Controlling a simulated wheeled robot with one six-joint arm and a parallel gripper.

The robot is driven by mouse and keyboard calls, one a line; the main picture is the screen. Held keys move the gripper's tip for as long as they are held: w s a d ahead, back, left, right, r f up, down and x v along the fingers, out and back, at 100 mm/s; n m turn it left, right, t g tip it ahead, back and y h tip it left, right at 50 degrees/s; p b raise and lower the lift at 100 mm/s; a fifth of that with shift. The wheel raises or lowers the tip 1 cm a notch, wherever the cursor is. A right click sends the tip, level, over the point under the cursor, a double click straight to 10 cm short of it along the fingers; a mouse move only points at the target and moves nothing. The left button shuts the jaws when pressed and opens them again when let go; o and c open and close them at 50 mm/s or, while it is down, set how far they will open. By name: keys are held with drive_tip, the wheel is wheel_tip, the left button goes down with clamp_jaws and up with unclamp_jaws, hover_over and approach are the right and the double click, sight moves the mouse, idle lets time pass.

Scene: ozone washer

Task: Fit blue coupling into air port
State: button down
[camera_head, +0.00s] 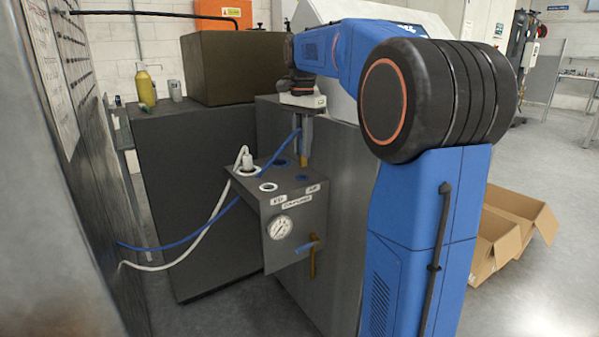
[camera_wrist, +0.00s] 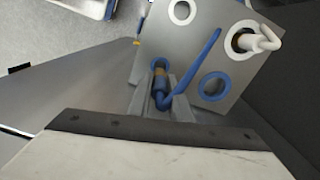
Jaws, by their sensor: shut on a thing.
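My gripper (camera_head: 304,150) points down over the grey port box (camera_head: 291,207) and is shut on the blue coupling (camera_wrist: 160,85). The coupling's brass end points down at the front-right blue-ringed port (camera_head: 303,177). The blue hose (camera_wrist: 196,70) runs from the coupling across the box top. A second blue-ringed port (camera_wrist: 215,87) is empty.
A white coupling (camera_head: 247,161) with a white hose (camera_head: 207,222) sits in the far-left white-ringed port. Another white-ringed port (camera_head: 268,187) is empty. A gauge (camera_head: 280,227) and a lever (camera_head: 308,246) stick out of the box front. A grey cabinet wall stands behind my gripper.

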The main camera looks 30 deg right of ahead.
drive_tip(key=shift+s+f, duration=0.1)
drive_tip(key=shift+f, duration=3.35)
drive_tip(key=c, duration=1.6)
unclamp_jaws()
drive_tip(key=shift+r, duration=0.15)
